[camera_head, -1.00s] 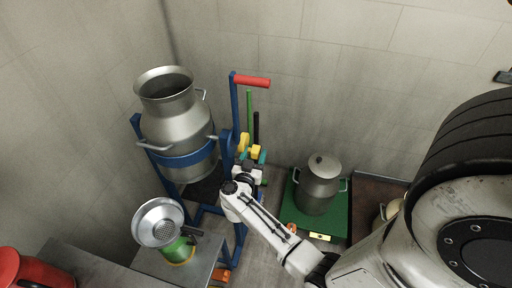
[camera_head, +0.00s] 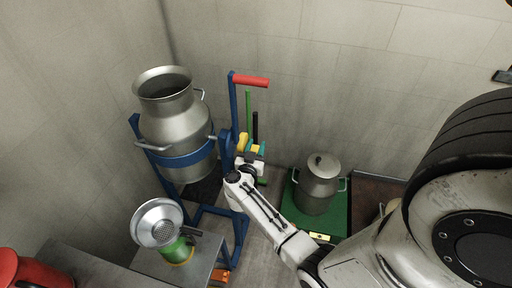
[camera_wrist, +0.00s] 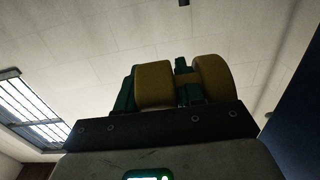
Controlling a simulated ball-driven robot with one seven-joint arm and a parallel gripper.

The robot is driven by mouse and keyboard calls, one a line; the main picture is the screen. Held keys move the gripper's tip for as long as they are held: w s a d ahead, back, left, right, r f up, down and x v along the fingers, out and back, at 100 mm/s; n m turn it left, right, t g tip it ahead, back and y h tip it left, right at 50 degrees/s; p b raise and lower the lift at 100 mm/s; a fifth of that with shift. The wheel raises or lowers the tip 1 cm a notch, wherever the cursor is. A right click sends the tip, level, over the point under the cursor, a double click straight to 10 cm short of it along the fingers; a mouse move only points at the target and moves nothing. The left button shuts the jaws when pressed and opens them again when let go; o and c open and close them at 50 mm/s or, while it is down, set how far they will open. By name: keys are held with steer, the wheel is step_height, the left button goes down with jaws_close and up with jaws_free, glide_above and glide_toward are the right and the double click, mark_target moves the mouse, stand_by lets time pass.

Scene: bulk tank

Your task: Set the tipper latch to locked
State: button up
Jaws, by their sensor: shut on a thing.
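The tipper is a blue frame (camera_head: 236,110) with a red handle (camera_head: 251,81) on top, and it carries a large metal can (camera_head: 177,122) in a blue band. The exact contact and the latch's marked position are too small to read.
A lidded metal can (camera_head: 317,184) stands on a green platform (camera_head: 334,217) to the right. A metal strainer bowl (camera_head: 157,222) stands at the front left near a grey bench. Green and black poles (camera_head: 250,110) stand behind the frame. Bare floor shows between frame and platform.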

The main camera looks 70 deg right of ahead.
steer(key=shift+c, duration=1.4)
